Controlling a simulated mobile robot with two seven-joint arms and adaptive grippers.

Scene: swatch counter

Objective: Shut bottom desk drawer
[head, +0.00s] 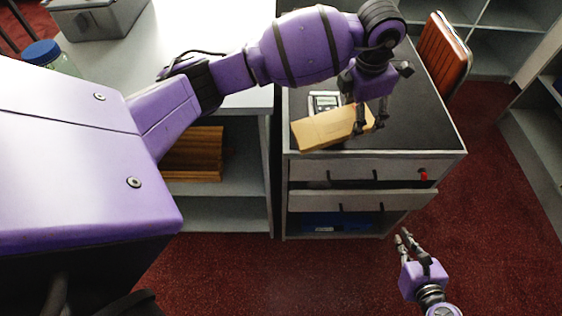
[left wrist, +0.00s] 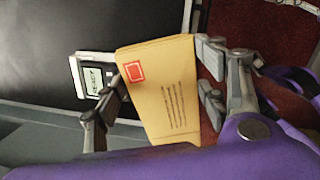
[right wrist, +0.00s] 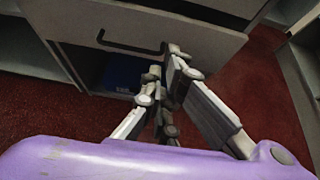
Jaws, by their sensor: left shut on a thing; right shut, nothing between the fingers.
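The grey desk unit has two drawer fronts with dark bar handles. The bottom drawer (head: 362,200) stands pulled out past the top drawer (head: 345,169); in the right wrist view its front (right wrist: 205,42) shows close by. My right gripper (head: 404,239) is shut and empty, low over the carpet at the drawer's right front. In the right wrist view its fingertips (right wrist: 165,92) appear by the drawer front's lower edge; contact cannot be told. My left gripper (head: 370,118) is shut on a tan envelope (head: 322,131) above the desk top, also seen in the left wrist view (left wrist: 165,105).
A calculator-like device (head: 325,101) lies on the black desk top (head: 410,110). A blue item (head: 336,222) sits in the open space below the drawers. A red item (head: 423,175) is at the top drawer's right. Red carpet (head: 270,275) in front is clear.

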